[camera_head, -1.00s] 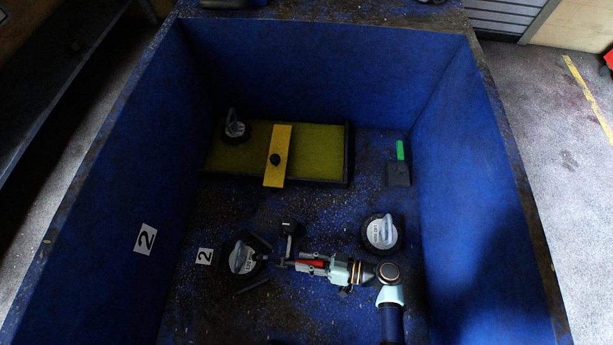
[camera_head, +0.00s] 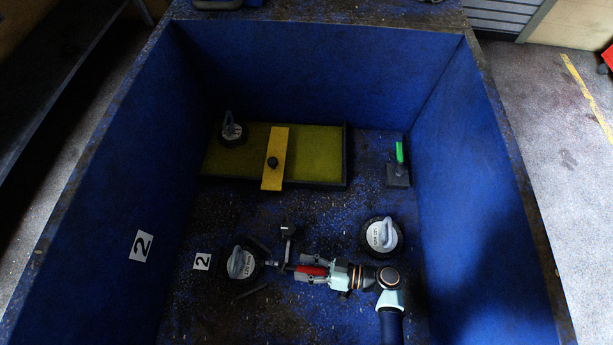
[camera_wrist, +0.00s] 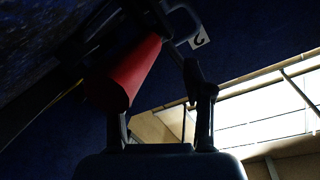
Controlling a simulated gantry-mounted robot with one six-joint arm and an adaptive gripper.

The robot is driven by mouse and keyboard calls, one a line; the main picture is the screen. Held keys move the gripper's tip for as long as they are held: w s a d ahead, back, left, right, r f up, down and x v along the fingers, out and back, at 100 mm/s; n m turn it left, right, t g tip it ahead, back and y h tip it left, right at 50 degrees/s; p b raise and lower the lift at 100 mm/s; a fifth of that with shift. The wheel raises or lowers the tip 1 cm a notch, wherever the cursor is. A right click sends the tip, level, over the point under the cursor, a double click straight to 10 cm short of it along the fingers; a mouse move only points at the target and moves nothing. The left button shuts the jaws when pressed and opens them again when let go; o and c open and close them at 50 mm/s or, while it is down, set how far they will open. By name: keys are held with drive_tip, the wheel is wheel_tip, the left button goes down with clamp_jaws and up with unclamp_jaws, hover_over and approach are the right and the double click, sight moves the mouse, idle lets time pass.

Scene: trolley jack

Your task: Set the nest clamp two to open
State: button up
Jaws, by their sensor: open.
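The nest clamp is a small toggle clamp with a red handle (camera_head: 312,270) and a black-tipped arm (camera_head: 288,232), on the box floor near a "2" label (camera_head: 202,262). Its red handle points right, towards my gripper (camera_head: 308,270). In the wrist view the red handle (camera_wrist: 128,75) lies near the left finger, with my gripper's (camera_wrist: 165,100) fingers apart. My gripper is open around or just over the handle; contact cannot be told. The clamp's base is partly hidden.
A green pad with a yellow bar (camera_head: 275,157) and a green-handled block (camera_head: 398,174) lie behind. High blue walls (camera_head: 470,170) enclose the floor.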

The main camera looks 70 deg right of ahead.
drive_tip(key=v, duration=0.7)
drive_tip(key=shift+s, duration=0.25)
idle(0.6)
